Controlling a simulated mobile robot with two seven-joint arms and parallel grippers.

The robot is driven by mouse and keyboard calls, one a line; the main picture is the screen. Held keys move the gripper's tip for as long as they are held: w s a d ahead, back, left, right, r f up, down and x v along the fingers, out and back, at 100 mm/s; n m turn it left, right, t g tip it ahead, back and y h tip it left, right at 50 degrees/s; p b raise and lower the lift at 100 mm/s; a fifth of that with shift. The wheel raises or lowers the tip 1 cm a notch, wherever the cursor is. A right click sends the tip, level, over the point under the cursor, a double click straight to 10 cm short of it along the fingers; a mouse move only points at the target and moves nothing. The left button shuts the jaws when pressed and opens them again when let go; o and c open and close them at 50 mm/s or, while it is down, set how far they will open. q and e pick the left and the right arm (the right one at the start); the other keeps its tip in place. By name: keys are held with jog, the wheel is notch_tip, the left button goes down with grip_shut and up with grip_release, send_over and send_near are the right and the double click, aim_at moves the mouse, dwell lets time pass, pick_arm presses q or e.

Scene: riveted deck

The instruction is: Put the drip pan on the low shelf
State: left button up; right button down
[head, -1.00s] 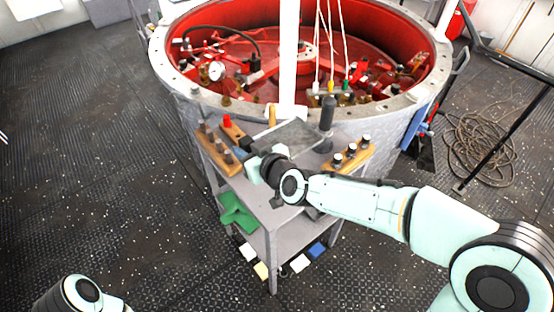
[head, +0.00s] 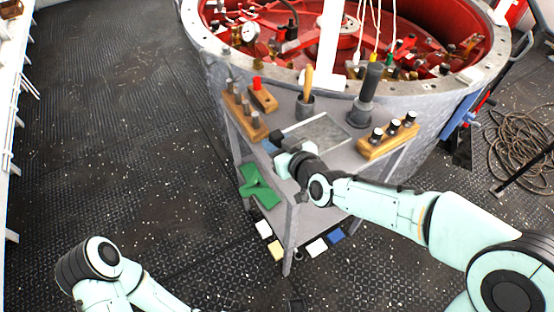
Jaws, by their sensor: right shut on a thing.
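The drip pan (head: 322,132) is a flat grey rectangular tray, seen over the top of a grey metal stand (head: 347,159). My right gripper (head: 281,143) is shut on the pan's near left edge; its fingertips are partly hidden. I cannot tell how far the pan is above the stand's top.
The stand's top holds wooden blocks with pegs (head: 245,111) at left, a cup with a wooden handle (head: 305,105), a dark plunger-like tool (head: 368,95), and another pegged block (head: 388,139) at right. Small coloured blocks (head: 277,250) lie below. A large red-lined round tank (head: 225,75) stands behind.

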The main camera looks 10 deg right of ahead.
notch_tip(320, 180, down, 6)
jog(key=shift+r+b, duration=0.25)
jog(key=shift+b, duration=0.5)
pick_arm(q)
jog(key=shift+w+f, duration=0.4)
jog(key=shift+f, duration=0.3)
pick_arm(e)
jog(key=shift+f, duration=0.1)
jog(key=c, duration=0.8)
grip_release()
pick_arm(q)
jog(key=shift+w+a+f+t, duration=0.1)
jog(key=shift+w+f+t, duration=0.1)
jog(key=shift+t, duration=0.1)
pick_arm(e)
jog(key=shift+o, duration=0.4)
pick_arm(q)
jog(key=shift+r, duration=0.1)
